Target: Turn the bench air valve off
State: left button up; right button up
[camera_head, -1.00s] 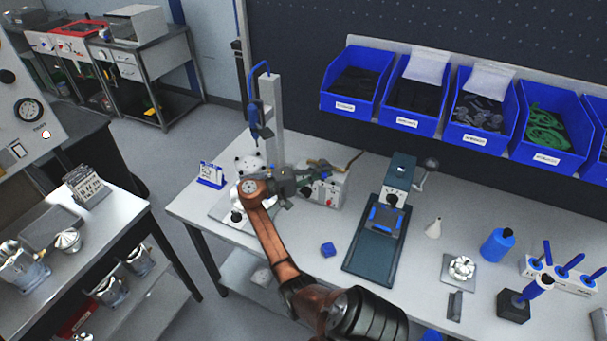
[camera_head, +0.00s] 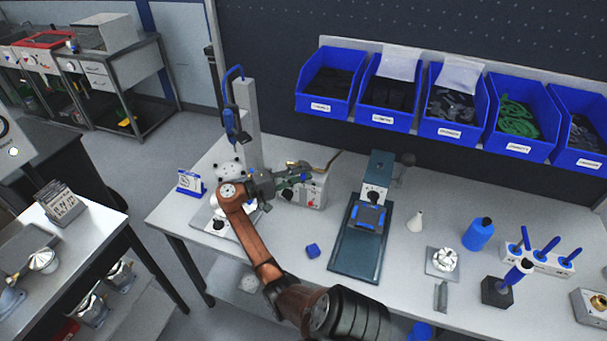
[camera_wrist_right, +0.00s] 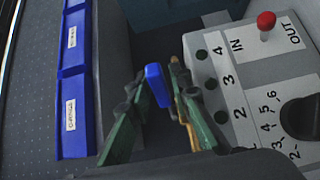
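The air valve shows as a blue handle (camera_wrist_right: 157,85) in the right wrist view, with a brass-coloured pipe piece beside it. It belongs with the small grey control box (camera_head: 312,190) on the bench, which has a brass-coloured pipe at its back. My right gripper (camera_head: 301,177) reaches to the box's back left. In the wrist view its two green fingers (camera_wrist_right: 160,88) stand apart, one on each side of the blue handle. A small gap seems to show beside the handle; contact cannot be told. In the head view the arm and gripper partly hide the valve. My left gripper is not in view.
A blue drill stand (camera_head: 246,125) rises behind the gripper.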

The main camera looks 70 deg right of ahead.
jog(key=v, duration=1.2)
jog(key=shift+c, duration=0.3)
